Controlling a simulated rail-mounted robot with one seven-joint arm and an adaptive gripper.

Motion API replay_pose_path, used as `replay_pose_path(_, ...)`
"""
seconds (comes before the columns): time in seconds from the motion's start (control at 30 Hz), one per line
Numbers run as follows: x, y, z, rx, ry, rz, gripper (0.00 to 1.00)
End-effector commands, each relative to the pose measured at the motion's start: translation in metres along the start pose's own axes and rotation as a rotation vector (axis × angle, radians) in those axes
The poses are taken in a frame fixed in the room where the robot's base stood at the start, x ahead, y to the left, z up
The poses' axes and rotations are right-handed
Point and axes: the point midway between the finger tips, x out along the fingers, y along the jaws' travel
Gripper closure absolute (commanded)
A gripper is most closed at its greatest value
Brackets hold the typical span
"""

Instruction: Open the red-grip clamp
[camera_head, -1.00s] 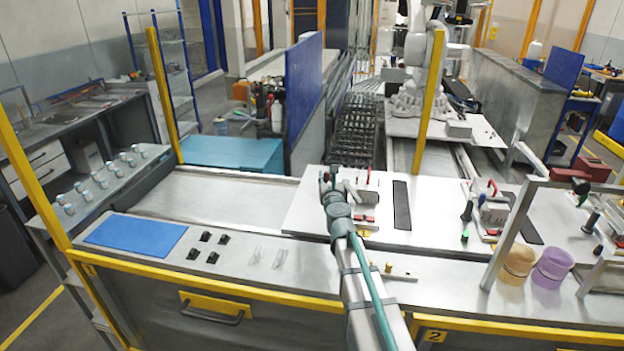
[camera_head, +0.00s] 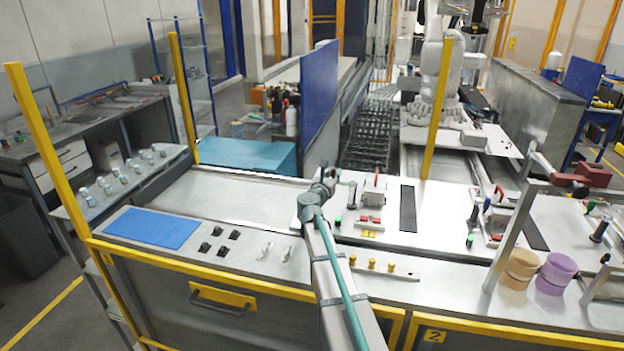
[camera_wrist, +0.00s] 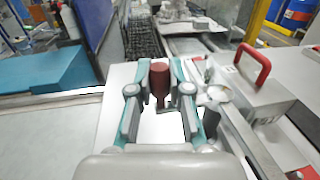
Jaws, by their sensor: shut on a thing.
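In the wrist view, a dark red grip (camera_wrist: 160,82) stands upright between the two fingers of my gripper (camera_wrist: 160,70). The fingers are closed on it from both sides. The clamp body below the grip is mostly hidden by my gripper, so I cannot tell the clamp's position. In the head view, my gripper (camera_head: 328,174) is at the left part of the white plate (camera_head: 430,205). The red grip cannot be made out there.
A grey block with a red handle (camera_wrist: 252,66) stands right of my gripper. In the head view, red buttons (camera_head: 369,222) and a black strip (camera_head: 408,208) are on the plate. A row of yellow knobs (camera_head: 372,264) lies nearer. The metal surface to the left (camera_head: 235,200) is clear.

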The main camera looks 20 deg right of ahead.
Motion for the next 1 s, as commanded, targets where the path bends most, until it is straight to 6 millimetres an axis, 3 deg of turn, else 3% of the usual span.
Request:
replay_pose_path(0.2, 0.010, -0.013, 0.000, -0.001, -0.001, -0.045, 1.00)
replay_pose_path(0.53, 0.010, -0.014, 0.001, -0.001, -0.001, -0.048, 1.00)
replay_pose_path(0.57, 0.010, -0.014, 0.001, -0.001, -0.001, -0.048, 0.80)
replay_pose_path(0.7, 0.010, -0.014, 0.000, -0.001, -0.001, -0.048, 0.57)
replay_pose_path(1.0, 0.009, -0.015, 0.000, -0.001, 0.000, -0.048, 0.56)
